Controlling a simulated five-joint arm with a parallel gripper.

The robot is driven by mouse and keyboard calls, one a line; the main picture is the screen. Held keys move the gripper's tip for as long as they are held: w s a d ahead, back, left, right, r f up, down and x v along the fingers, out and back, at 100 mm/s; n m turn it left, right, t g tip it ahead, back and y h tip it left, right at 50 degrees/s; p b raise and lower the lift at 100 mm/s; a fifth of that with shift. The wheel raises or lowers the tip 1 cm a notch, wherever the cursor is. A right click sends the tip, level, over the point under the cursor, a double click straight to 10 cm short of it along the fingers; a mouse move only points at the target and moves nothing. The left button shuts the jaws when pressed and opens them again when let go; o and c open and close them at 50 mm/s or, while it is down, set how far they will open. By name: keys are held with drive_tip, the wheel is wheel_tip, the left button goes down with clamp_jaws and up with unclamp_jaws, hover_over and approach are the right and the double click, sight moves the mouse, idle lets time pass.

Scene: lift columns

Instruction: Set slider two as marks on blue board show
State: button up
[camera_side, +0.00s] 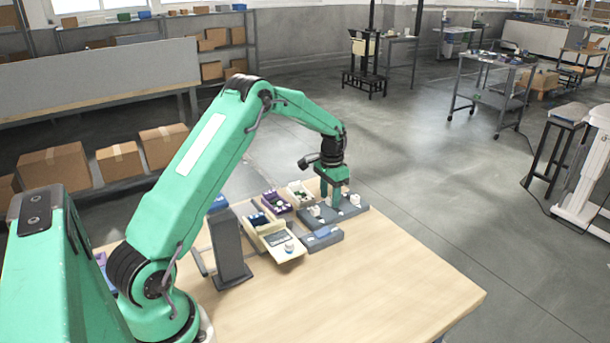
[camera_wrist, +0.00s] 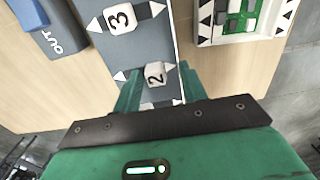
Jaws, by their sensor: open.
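A grey slider board (camera_wrist: 137,45) carries white numbered knobs in slots with white triangle marks at their ends. Knob 3 (camera_wrist: 121,18) is at the top of the wrist view, and knob 2 (camera_wrist: 155,75) is below it. My gripper (camera_wrist: 159,84) is open, one green finger to each side of knob 2; contact cannot be told. In the side view my gripper (camera_side: 335,192) points down over the slider board (camera_side: 347,212), partly hiding it. A white knob (camera_side: 315,211) shows to its left. I cannot make out a blue board with marks.
A blue-grey block marked OUT (camera_wrist: 60,22) lies left of the slider board in the wrist view. A white tray (camera_wrist: 204,30) with black triangles and green inside is at right. A dark upright panel (camera_side: 230,248) stands nearer my base. The right tabletop (camera_side: 400,275) is clear.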

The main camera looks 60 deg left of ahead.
sight(330, 197)
wheel_tip(330, 197, up, 8)
drive_tip(key=shift+f, duration=0.25)
drive_tip(key=shift+r, duration=0.15)
drive_tip(key=shift+r, duration=0.15)
idle(0.4)
drive_tip(key=shift+d+r, duration=0.2)
drive_tip(key=shift+r, duration=0.05)
drive_tip(key=s+d+r+t, duration=0.3)
drive_tip(key=s+d+r, duration=0.9)
drive_tip(key=d+r, duration=0.15)
drive_tip(key=s+d+t, duration=0.1)
drive_tip(key=s+d, duration=0.2)
drive_tip(key=s, duration=0.6)
drive_tip(key=s+d+t, duration=0.1)
drive_tip(key=s+d, duration=0.3)
drive_tip(key=s, duration=0.5)
drive_tip(key=shift+d+t, duration=0.3)
